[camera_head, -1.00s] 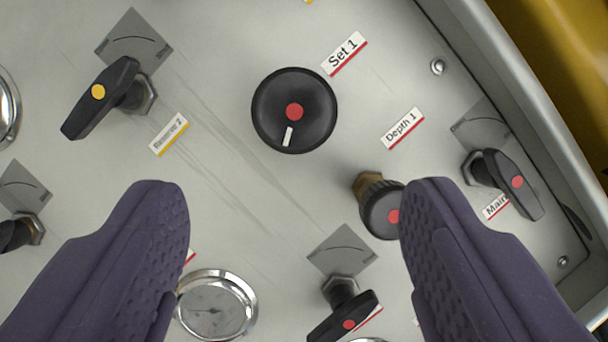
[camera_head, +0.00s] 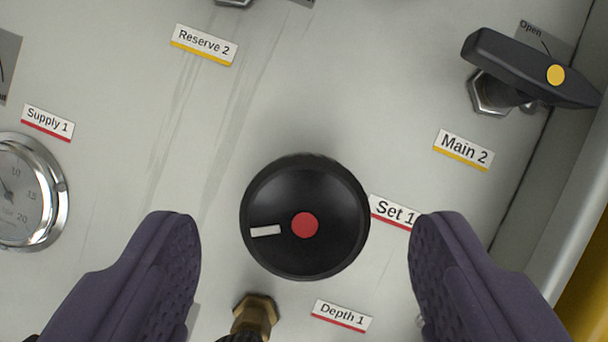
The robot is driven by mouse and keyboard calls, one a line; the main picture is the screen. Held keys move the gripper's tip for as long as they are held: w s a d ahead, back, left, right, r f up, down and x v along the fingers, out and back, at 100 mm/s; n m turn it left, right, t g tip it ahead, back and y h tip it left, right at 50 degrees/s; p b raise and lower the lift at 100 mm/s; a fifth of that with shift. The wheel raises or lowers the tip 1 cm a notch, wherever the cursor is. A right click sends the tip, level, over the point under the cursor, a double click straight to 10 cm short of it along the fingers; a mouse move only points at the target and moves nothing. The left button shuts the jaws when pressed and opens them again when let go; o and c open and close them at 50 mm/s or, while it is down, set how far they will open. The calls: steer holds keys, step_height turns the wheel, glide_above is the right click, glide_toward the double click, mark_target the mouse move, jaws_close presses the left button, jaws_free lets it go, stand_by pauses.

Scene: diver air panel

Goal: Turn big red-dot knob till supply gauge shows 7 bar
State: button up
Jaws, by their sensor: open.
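The big black knob with a red centre dot (camera_head: 304,252) sits on the grey panel beside the Set 1 label (camera_head: 393,211). Its white mark points left. My gripper (camera_head: 304,228) is open, one purple finger on each side of the knob with gaps between; the right finger overlaps the edge of the Set 1 label. I cannot tell how far the fingertips are above the panel. A round gauge (camera_head: 20,195) with a chrome rim is cut by the left edge, below the Supply 1 label (camera_head: 48,123).
A black lever with a yellow dot (camera_head: 520,68) stands at the upper right, near the Main 2 label (camera_head: 463,150). A brass fitting (camera_head: 255,314) is below the knob, near the Depth 1 label (camera_head: 341,316). The panel's raised edge (camera_head: 568,215) runs along the right.

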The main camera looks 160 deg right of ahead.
steer(key=shift+w+a+f, duration=0.1)
steer(key=shift+w+f, duration=0.15)
steer(key=shift+f, duration=0.45)
steer(key=shift+c, duration=0.3)
steer(key=c, duration=1)
steer(key=shift+r+m, duration=0.1)
steer(key=shift+m, duration=0.8)
steer(key=o, duration=1.1)
steer(key=shift+c, duration=0.2)
